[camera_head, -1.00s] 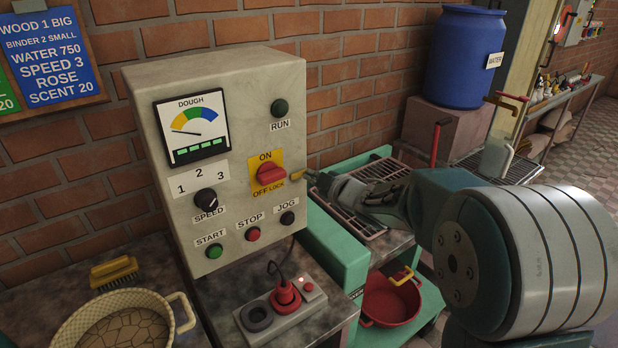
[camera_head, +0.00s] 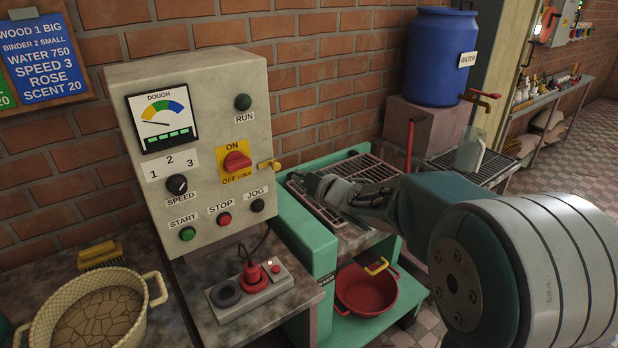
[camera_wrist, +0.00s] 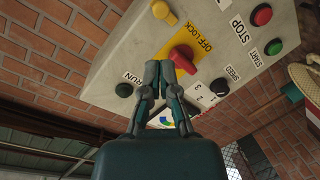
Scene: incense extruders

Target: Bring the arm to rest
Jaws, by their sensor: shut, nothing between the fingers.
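My gripper (camera_head: 318,184) is shut and empty, to the right of the grey control box (camera_head: 205,85) and over the wire rack in the head view. In the wrist view my gripper (camera_wrist: 160,72) points toward the box's front panel (camera_wrist: 205,30). The red rotary switch (camera_head: 237,162) sits on a yellow ON/OFF LOCK plate; it also shows in the wrist view (camera_wrist: 183,57), close beyond the fingertips. A brass padlock-like piece (camera_head: 268,166) sticks out at the box's right edge, apart from my fingers in the head view.
A wire rack (camera_head: 345,205) lies on the green-framed machine (camera_head: 303,232) under my arm. A red pot (camera_head: 366,294) stands below. A blue water barrel (camera_head: 438,55) stands behind. A socket strip (camera_head: 250,293) and a woven basket (camera_head: 60,305) are in front of and beside the box.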

